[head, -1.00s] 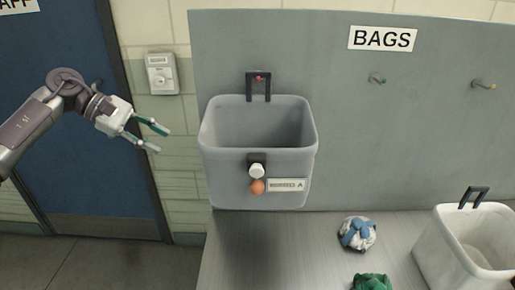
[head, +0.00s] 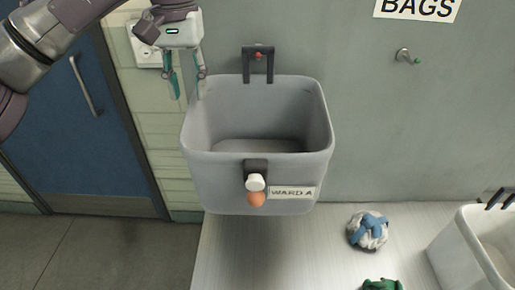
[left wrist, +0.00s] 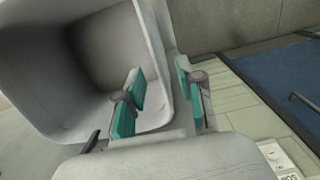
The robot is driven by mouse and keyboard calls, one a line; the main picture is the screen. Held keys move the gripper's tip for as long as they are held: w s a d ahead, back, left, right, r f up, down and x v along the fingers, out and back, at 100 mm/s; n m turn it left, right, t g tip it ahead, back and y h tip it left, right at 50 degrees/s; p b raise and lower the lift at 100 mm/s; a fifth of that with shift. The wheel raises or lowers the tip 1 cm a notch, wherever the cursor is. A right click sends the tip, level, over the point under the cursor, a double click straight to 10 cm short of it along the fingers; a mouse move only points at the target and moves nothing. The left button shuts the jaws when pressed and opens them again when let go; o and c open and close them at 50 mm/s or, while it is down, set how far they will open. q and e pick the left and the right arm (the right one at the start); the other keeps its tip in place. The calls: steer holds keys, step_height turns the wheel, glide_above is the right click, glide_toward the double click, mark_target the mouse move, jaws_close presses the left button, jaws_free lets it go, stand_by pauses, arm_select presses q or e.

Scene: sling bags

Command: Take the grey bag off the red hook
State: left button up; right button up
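The grey bag (head: 258,185) hangs open-topped on the wall panel. Its black strap loop (head: 258,62) is over the red hook (head: 259,56). The front has a white knob, an orange ball and a "WARD A" label. My left gripper (head: 188,93) is open and empty, pointing down by the bag's back left corner. In the left wrist view the bag (left wrist: 55,118) fills the left, and the open fingers (left wrist: 160,70) are near its rim, one over the opening and one outside. I cannot tell if they touch it. My right gripper is not in view.
A bench (head: 285,262) lies below the bag, with a blue and white bundle (head: 367,230), a green bundle (head: 381,284) and a white bag (head: 458,250). An empty green-tipped hook (head: 405,56) is to the right. A blue door (head: 90,140) is at left.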

mark_target(189, 102)
arm_select(q)
steer(key=f, duration=0.3)
steer(key=shift+s+a, duration=0.1)
steer(key=shift+s, duration=0.1)
steer(key=shift+w+f, duration=0.1)
steer(key=shift+f, duration=0.2)
steer(key=shift+w+d+f+p, duration=0.1)
steer(key=shift+d+f+p, duration=0.1)
steer(key=shift+f+p, duration=0.35)
step_height(189, 102, down, 4)
steer(key=shift+f+p, duration=0.2)
steer(key=shift+p, duration=0.65)
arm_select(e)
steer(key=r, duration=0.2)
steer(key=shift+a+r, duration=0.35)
arm_select(q)
jaws_close()
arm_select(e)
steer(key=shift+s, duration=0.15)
arm_select(q)
steer(key=shift+r, duration=0.1)
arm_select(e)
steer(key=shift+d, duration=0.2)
